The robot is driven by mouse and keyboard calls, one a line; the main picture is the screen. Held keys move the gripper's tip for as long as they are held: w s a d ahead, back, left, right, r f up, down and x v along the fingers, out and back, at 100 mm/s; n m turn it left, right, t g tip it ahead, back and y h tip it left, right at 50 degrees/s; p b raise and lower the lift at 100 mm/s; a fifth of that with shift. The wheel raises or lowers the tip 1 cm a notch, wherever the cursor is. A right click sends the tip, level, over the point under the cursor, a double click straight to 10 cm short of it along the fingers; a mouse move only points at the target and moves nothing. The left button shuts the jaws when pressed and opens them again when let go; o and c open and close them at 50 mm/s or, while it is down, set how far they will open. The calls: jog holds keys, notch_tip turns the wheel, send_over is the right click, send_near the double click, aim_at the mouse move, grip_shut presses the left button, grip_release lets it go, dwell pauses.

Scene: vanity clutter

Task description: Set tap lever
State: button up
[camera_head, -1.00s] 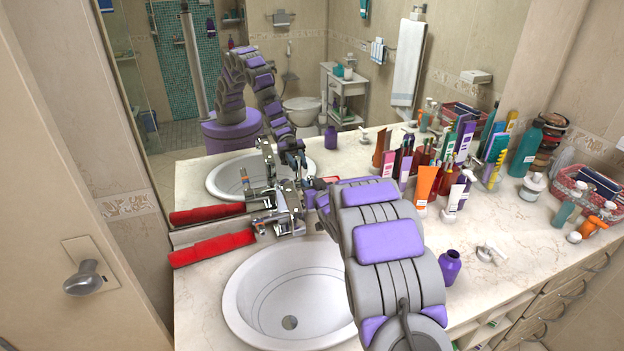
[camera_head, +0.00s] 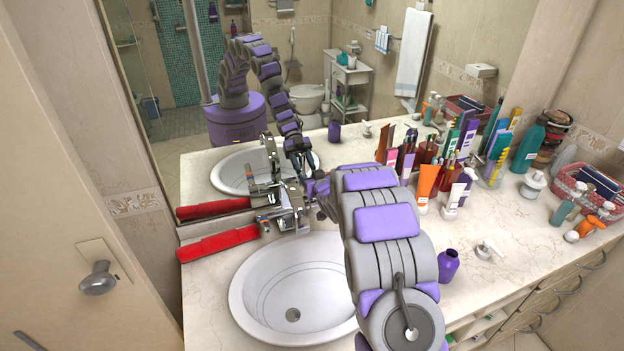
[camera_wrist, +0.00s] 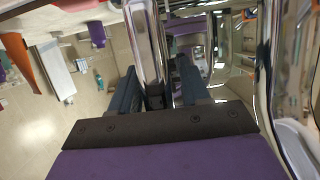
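The chrome tap (camera_head: 287,212) stands at the back edge of the white sink, beside the mirror. Its lever cannot be made out clearly in the head view, where my arm and gripper (camera_head: 311,186) crowd the tap from the right. In the wrist view, a shiny chrome bar (camera_wrist: 149,45), seemingly the lever, runs down between the two dark fingers of my gripper (camera_wrist: 158,82). The fingers stand apart, one on each side of the bar. Whether either finger touches it is unclear.
The white basin (camera_head: 292,290) lies in front of the tap. A red item (camera_head: 217,244) lies left of it. A purple bottle (camera_head: 448,265) stands right of my arm, with crowded tubes and bottles behind. The mirror (camera_head: 330,95) is close behind the tap.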

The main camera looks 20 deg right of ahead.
jog(key=shift+o, duration=0.3)
jog(key=shift+s+d+r, duration=0.1)
jog(key=shift+s+r, duration=0.05)
jog(key=shift+s, duration=0.4)
jog(key=p+v, duration=0.1)
jog(key=v, duration=1.5)
jog(key=shift+s, duration=0.35)
jog(key=shift+s+r, duration=0.1)
jog(key=shift+r, duration=0.1)
